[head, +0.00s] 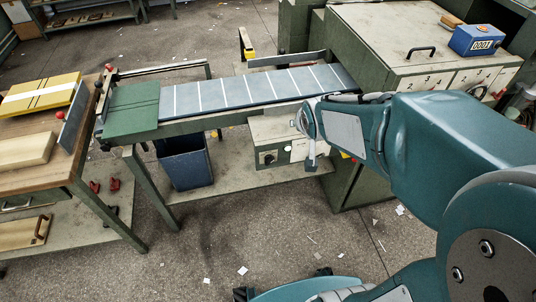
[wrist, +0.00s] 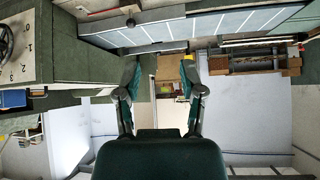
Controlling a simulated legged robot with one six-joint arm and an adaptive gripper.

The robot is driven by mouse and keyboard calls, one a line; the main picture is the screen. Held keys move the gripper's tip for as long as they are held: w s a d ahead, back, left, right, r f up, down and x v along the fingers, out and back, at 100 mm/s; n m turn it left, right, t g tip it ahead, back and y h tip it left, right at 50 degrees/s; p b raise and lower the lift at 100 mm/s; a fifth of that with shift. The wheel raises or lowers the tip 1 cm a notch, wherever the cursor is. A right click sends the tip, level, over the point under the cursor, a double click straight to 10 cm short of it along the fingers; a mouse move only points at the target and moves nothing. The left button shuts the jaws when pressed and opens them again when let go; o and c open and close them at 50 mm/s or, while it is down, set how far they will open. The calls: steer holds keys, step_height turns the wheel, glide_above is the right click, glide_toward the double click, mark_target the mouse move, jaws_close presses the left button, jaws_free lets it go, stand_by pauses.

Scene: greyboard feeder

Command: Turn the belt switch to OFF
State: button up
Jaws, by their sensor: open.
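A grey-green control box (head: 282,142) hangs under the belt (head: 245,91) in the head view. A small dark round knob on a pale plate, which looks like the belt switch (head: 269,158), is on its front face at the left. The setting of the knob is too small to read. My gripper (head: 312,152) is to the right of the knob, in front of the box's right part, and hides some of it. In the wrist view my gripper (wrist: 160,80) is open, with nothing between its fingers. I cannot make out the switch in the wrist view.
A green board (head: 131,106) lies at the belt's left end. A blue bin (head: 184,162) stands under the belt. A wooden table (head: 62,170) with boards is at the left. A cabinet (head: 390,40) with a blue counter (head: 477,40) is at the right. The front floor is mostly clear.

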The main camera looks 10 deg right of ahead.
steer(key=w+d+f+t, duration=0.1)
steer(key=w+f+t, duration=0.1)
steer(key=w+f, duration=0.65)
steer(key=m+t+y, duration=0.4)
steer(key=y, duration=0.2)
glide_toward(270, 163)
steer(key=x, duration=1)
steer(key=shift+d, duration=0.1)
jaws_close()
